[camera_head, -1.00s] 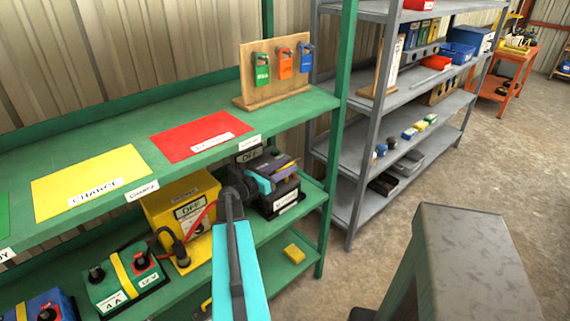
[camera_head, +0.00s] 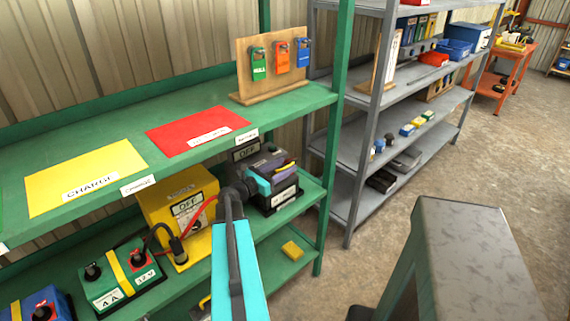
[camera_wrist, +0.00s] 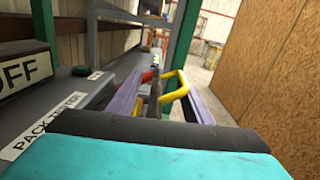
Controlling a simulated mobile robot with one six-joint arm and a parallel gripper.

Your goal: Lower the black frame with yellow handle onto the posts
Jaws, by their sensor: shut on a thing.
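The yellow handle (camera_wrist: 176,88) stands between the two pale purple fingers of my gripper (camera_wrist: 163,97) in the wrist view, and the fingers are shut on it. The black frame under the handle is mostly hidden by the fingers and wrist. In the head view my gripper (camera_head: 272,178) is at the dark pack tester (camera_head: 284,200) on the green rack's lower shelf. The posts are hidden, so I cannot tell whether the frame touches them.
A yellow box marked OFF (camera_head: 170,205) with red and black cables stands left of the tester. A green upright (camera_head: 333,180) rises close on the right. The upper green shelf (camera_head: 200,128) overhangs. A small yellow block (camera_head: 292,251) lies on the shelf below.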

